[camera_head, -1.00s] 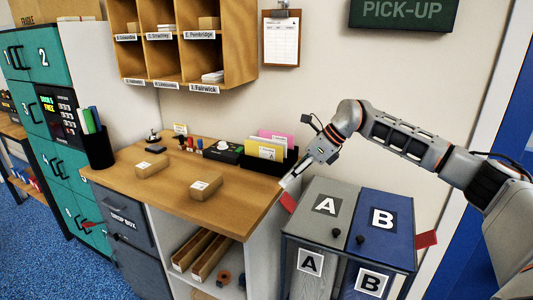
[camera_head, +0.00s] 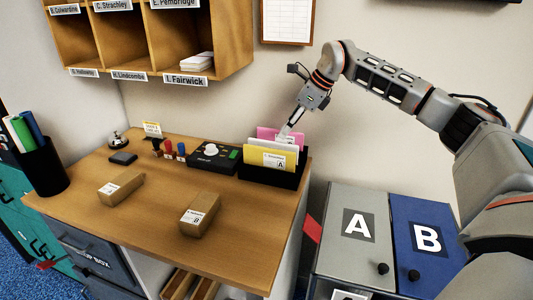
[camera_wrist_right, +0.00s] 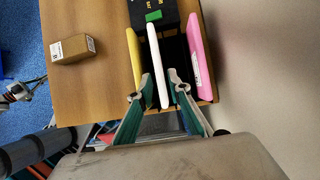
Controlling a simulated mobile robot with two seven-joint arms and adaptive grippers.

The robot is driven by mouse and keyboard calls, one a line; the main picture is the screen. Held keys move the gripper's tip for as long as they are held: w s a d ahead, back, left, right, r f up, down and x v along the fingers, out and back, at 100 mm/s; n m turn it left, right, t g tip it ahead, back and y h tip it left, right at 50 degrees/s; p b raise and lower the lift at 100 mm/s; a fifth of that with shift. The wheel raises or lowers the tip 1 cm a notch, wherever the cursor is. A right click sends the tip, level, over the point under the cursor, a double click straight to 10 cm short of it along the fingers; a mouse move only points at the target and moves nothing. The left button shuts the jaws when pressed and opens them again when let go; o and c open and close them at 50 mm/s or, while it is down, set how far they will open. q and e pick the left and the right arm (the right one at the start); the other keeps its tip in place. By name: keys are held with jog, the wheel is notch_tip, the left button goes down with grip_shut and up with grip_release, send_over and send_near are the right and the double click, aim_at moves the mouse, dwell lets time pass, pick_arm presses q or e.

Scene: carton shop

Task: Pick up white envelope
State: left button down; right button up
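The white envelope (camera_wrist_right: 153,50) stands on edge in the black holder (camera_head: 280,178), between the yellow envelope (camera_head: 268,163) and the pink envelope (camera_head: 268,133). In the head view it is mostly hidden behind the yellow one. My right gripper (camera_head: 285,135) is at the holder. In the right wrist view my right gripper (camera_wrist_right: 160,79) is open, with one finger on each side of the white envelope's near end; I cannot tell whether they touch it. A small grey and black part at that view's left edge may be my left gripper, too small to read.
Two brown cartons (camera_head: 121,188) (camera_head: 200,215) lie on the wooden counter (camera_head: 155,225). A black device (camera_head: 213,156), stamps (camera_head: 168,150) and a bell (camera_head: 117,142) stand along its back. Bins A (camera_head: 355,225) and B (camera_head: 425,235) stand right of the counter. The wall is close behind the holder.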

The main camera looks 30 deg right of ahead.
aim_at(279, 143)
jog(key=shift+x, duration=0.9)
jog(key=x, duration=0.5)
jog(key=shift+s+f, duration=0.25)
jog(key=shift+f+p, duration=0.2)
jog(key=shift+p, duration=0.15)
grip_shut()
